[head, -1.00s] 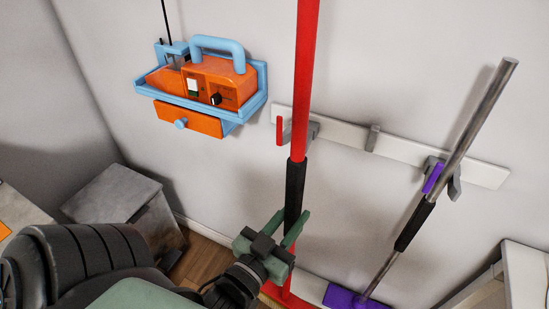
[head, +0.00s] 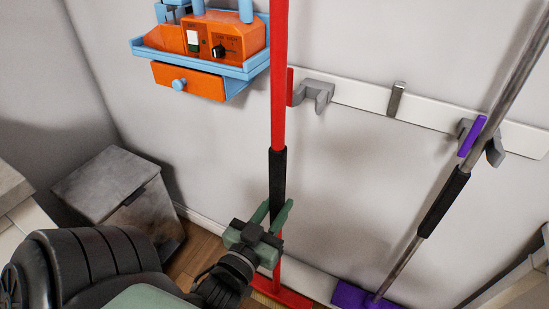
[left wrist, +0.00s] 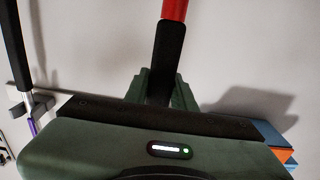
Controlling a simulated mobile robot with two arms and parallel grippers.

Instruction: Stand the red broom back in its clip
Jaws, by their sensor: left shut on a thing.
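The red broom (head: 279,90) stands nearly upright in front of the wall, its red head (head: 284,293) low near the floor; I cannot tell if it touches. My left gripper (head: 273,212) is shut around the lower part of its black grip (head: 278,172). The left wrist view also shows the black grip (left wrist: 167,50) between the fingers (left wrist: 162,88). The grey clip (head: 316,92) with a red tag (head: 289,86) is on the white wall rail (head: 355,96). The broom pole is just left of the tag, outside the clip. My right gripper is out of view.
A purple broom (head: 443,205) leans at the right by a purple-tagged clip (head: 472,138). An orange and blue wall unit (head: 205,50) hangs left of the red pole. A grey box (head: 113,195) stands at lower left. A bare clip (head: 396,99) is mid-rail.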

